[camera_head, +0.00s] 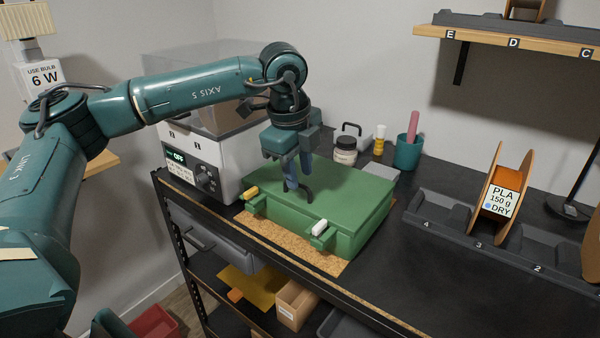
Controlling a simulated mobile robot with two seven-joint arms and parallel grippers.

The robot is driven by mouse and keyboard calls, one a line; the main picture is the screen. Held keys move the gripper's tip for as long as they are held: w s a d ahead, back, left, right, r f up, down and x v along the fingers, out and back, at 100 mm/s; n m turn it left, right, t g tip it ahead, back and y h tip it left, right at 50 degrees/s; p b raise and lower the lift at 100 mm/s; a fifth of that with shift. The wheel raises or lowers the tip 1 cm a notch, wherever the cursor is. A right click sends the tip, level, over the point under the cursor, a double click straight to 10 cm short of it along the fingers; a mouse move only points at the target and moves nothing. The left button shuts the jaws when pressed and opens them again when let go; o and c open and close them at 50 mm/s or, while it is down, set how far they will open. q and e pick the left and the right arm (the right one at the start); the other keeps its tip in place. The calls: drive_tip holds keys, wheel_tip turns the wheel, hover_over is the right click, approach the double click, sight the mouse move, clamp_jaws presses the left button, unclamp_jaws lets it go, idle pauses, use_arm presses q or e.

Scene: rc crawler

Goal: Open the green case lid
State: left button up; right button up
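The green case (345,200) sits on the dark bench at centre, partly on a cork mat (283,240). Its lid is down. On its front edge are a yellow-tipped latch (252,192) at the left and a white-tipped latch (319,228) at the right. I cannot tell whether the latches are fastened. My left gripper (297,186) points down over the lid near its front left part. A dark curved piece shows at its fingertips; whether it belongs to the case, and whether the fingers touch it, is unclear. My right gripper is not in view.
A grey-white dryer box (196,160) stands left of the case. Behind the case are a jar (345,151) and a teal cup (408,152). A grey rack (440,218) with a labelled spool (498,200) stands at right. A shelf (520,42) hangs above.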

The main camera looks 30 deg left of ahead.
use_arm(q)
drive_tip(key=shift+w+f, duration=0.15)
drive_tip(key=shift+f, duration=0.65)
drive_tip(key=shift+c, duration=0.3)
clamp_jaws()
